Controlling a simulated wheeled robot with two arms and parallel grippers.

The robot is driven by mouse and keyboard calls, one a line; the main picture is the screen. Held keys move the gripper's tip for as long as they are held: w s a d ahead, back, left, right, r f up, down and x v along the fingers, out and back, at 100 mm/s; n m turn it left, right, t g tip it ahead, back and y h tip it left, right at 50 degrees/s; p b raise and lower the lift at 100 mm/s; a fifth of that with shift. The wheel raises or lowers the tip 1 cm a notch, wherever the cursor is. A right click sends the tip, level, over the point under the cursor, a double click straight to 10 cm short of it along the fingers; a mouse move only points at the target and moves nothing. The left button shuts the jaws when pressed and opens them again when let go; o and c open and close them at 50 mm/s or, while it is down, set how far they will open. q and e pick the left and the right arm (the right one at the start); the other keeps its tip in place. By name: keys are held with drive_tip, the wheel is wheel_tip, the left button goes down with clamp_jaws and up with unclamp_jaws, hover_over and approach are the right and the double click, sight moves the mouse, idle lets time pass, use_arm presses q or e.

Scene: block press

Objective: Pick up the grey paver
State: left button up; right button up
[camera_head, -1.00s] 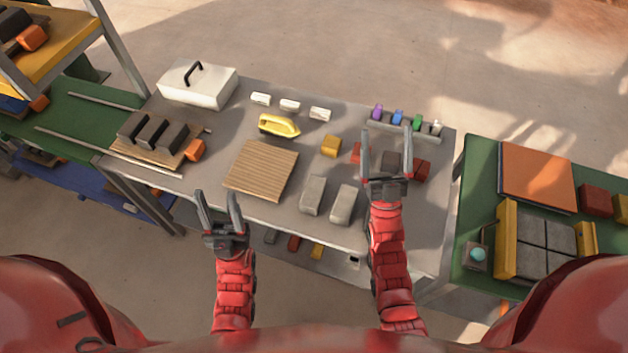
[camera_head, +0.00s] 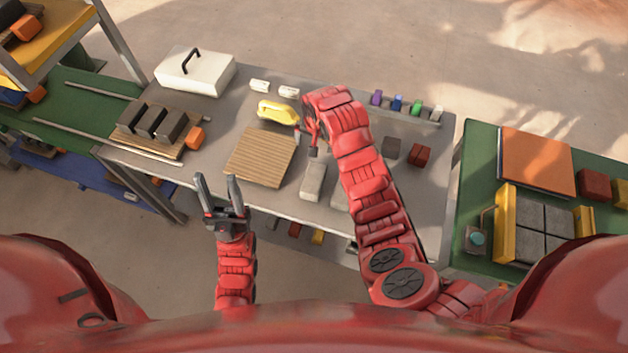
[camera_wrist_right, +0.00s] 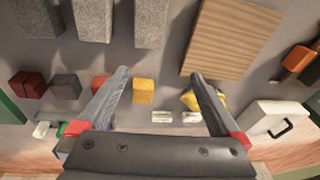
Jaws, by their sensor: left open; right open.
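Light grey pavers lie on the grey table. One (camera_head: 313,181) shows left of my right arm in the head view, with another (camera_head: 340,196) partly hidden by that arm. In the right wrist view, grey pavers (camera_wrist_right: 150,22) (camera_wrist_right: 93,18) (camera_wrist_right: 29,20) lie side by side along the top edge. My right gripper (camera_wrist_right: 159,76) is open and empty above the table. In the wrist view the pavers lie beyond its fingertips, and the arm hides most of it in the head view. My left gripper (camera_head: 216,180) is open and empty in front of the table.
A wooden slatted board (camera_head: 260,157) lies left of the pavers. A yellow tool (camera_head: 278,112) and a white box (camera_head: 195,72) are behind it. A yellow block (camera_wrist_right: 143,90) and small cubes lie near my right gripper. A green table (camera_head: 480,165) stands at right.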

drive_tip(key=s+r+g, duration=0.1)
drive_tip(key=s+g, duration=0.1)
drive_tip(key=s, duration=0.2)
drive_tip(key=b, duration=0.9)
hover_over(314, 178)
drive_tip(key=s, duration=0.1)
drive_tip(key=shift+h, duration=0.4)
wheel_tip(314, 178, down, 10)
drive_tip(key=shift+f+p, duration=0.15)
drive_tip(key=shift+p, duration=0.5)
drive_tip(key=shift+f, duration=0.5)
drive_tip(key=shift+w+f+p, duration=0.2)
drive_tip(key=shift+f+p, duration=0.5)
drive_tip(key=shift+p, duration=0.1)
drive_tip(key=shift+w+f+p, duration=0.3)
drive_tip(key=shift+f+p, duration=0.05)
drive_tip(key=shift+f, duration=0.2)
drive_tip(key=shift+f+p, duration=0.3)
drive_tip(key=shift+f, duration=1.1)
clamp_jaws()
